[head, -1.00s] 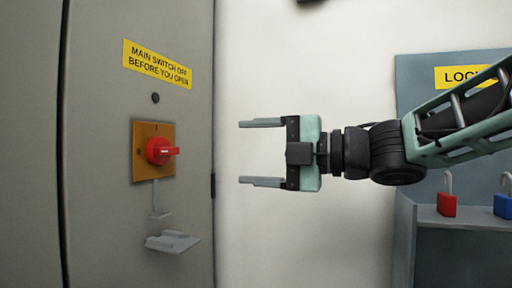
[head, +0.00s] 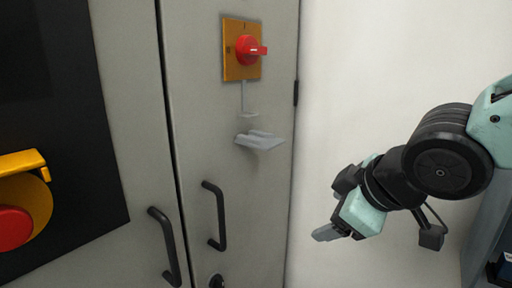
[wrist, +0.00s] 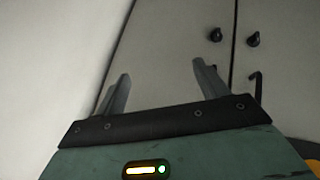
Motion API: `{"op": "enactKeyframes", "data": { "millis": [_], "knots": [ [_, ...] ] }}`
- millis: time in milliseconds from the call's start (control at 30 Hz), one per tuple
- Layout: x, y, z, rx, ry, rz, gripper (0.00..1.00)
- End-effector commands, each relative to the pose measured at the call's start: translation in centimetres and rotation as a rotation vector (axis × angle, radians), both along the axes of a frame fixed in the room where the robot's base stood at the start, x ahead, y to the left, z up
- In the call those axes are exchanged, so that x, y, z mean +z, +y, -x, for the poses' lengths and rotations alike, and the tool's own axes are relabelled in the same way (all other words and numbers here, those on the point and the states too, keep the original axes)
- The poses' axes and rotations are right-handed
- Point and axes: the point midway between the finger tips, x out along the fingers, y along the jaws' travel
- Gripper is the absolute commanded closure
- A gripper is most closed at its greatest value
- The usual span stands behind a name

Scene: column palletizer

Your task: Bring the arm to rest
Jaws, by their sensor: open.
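My gripper (head: 328,233) is at the lower right of the head view, in front of the white wall, tilted down and to the left. It is to the right of the grey cabinet and apart from it. In the wrist view my gripper (wrist: 160,85) shows two fingers spread apart with nothing between them. The arm is bent, with its wrist joint in the right of the head view. One finger is largely hidden in the head view.
The grey cabinet (head: 200,130) has a red rotary switch (head: 248,50) on a yellow plate, a small grey bracket (head: 260,141) below it, and black door handles (head: 217,215). A red button (head: 12,228) with a yellow guard is at far left. The white wall (head: 370,80) is bare.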

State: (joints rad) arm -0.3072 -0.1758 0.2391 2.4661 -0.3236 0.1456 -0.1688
Motion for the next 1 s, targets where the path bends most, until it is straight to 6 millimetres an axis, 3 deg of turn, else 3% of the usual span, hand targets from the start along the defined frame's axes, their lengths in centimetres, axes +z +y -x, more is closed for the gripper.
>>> {"op": "enactKeyframes", "data": {
  "millis": [33, 133, 400, 500, 800, 1000],
  "knots": [
    [-2.1, 0.0, 2.2, -0.047, 0.109, 0.010, 0.27],
    [-5.1, -0.2, 6.4, -0.142, 0.305, 0.034, 0.27],
    [-9.3, -0.9, 17.0, -0.331, 0.725, 0.135, 0.27],
    [-6.0, -0.9, 16.5, -0.330, 0.710, 0.125, 0.27],
    [0.5, -0.9, 16.4, -0.329, 0.706, 0.124, 0.27],
    [3.1, -0.9, 16.4, -0.330, 0.706, 0.124, 0.27]
  ]
}}
